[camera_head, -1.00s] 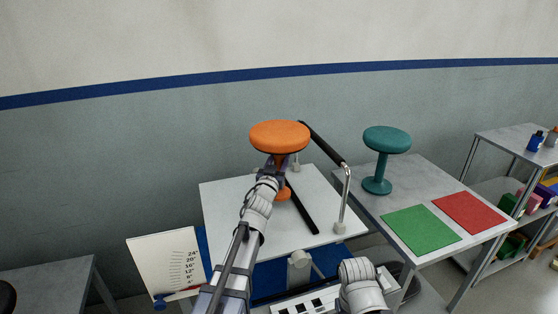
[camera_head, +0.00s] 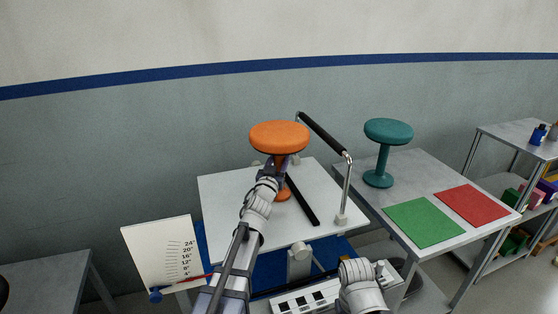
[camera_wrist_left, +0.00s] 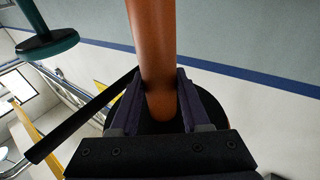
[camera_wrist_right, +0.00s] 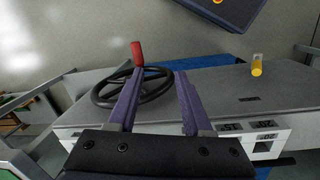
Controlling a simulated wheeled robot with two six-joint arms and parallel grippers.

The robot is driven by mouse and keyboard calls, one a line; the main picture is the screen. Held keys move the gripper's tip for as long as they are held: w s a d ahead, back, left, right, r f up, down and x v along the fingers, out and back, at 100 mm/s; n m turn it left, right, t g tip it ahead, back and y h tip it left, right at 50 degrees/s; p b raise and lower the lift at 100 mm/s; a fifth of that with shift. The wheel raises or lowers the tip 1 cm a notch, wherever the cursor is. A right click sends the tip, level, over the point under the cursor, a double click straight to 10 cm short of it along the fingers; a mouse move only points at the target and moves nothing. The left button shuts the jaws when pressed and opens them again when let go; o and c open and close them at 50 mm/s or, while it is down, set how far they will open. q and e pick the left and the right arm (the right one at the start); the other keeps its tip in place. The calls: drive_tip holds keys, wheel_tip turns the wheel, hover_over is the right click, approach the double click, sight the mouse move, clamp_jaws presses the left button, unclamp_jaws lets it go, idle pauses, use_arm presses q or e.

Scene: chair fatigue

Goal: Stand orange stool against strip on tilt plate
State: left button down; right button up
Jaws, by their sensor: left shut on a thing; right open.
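The orange stool (camera_head: 280,136) is upright above the white tilt plate (camera_head: 232,213). My left gripper (camera_head: 275,170) is shut on its stem, which also shows between the fingers in the left wrist view (camera_wrist_left: 154,50). The stool's round base (camera_head: 283,195) is partly hidden by my arm. It appears beside the left of the black strip (camera_head: 304,201); I cannot tell whether it touches the strip or rests on the plate. My right gripper (camera_wrist_right: 159,78) is open and empty, facing a black handwheel (camera_wrist_right: 103,96) with a red knob (camera_wrist_right: 137,54).
A black-topped metal rail (camera_head: 324,135) stands at the plate's right edge. A teal stool (camera_head: 388,131) stands on the grey table at right, behind green (camera_head: 424,222) and red (camera_head: 471,205) mats. A scale board (camera_head: 150,250) stands at left.

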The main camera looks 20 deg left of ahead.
use_arm(q)
drive_tip(key=shift+c, duration=1.9)
unclamp_jaws()
drive_tip(key=shift+r+p, duration=0.2)
drive_tip(key=shift+p, duration=0.1)
drive_tip(key=s+f+b, duration=0.2)
drive_tip(key=s, duration=1)
